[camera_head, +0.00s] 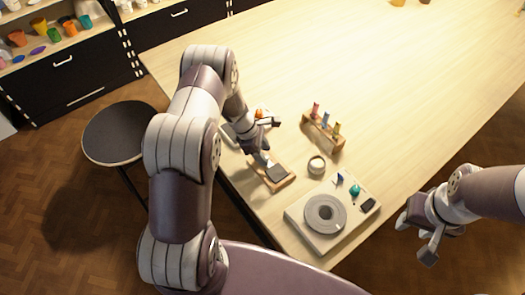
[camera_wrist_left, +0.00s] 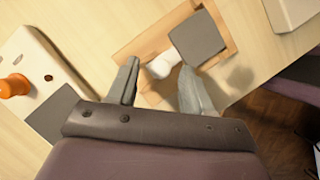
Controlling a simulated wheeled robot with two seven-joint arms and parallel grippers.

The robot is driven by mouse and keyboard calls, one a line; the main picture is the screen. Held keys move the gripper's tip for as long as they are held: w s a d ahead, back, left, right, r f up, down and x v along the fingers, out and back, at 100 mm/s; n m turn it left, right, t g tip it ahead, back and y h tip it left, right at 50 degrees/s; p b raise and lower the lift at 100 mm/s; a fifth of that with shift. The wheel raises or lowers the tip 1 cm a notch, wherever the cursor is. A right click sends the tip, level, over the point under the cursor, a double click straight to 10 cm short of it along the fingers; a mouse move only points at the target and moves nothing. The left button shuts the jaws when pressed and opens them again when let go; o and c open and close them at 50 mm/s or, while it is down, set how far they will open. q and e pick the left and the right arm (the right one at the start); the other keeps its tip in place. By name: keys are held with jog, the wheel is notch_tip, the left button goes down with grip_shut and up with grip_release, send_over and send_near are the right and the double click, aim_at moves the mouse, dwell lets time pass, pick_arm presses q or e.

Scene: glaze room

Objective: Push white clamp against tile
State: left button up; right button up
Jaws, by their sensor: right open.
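The grey square tile (camera_head: 278,172) lies at one end of a wooden holder (camera_head: 289,182) near the table's front edge. In the left wrist view the tile (camera_wrist_left: 197,38) sits against a raised wooden edge of the holder (camera_wrist_left: 150,41). The white clamp (camera_wrist_left: 162,66) is a small rounded piece beside the tile; whether they touch is unclear. My left gripper (camera_head: 263,160) is just over the holder. In its wrist view its fingers (camera_wrist_left: 160,80) are apart, with the clamp between and just beyond the tips. My right gripper (camera_head: 416,238) is open and empty, off the table's right edge.
A pale panel (camera_head: 300,215) with a round grey disc stands to the right of the holder. A small white cup (camera_head: 317,165) and a rack of coloured vials (camera_head: 324,130) are behind it. A pale block with an orange knob (camera_wrist_left: 14,86) is left of my gripper.

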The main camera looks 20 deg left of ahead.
pick_arm(q)
jog(key=b+v, duration=0.3)
jog(key=v, duration=0.9)
jog(key=shift+r, duration=0.3)
jog(key=shift+a, duration=0.1)
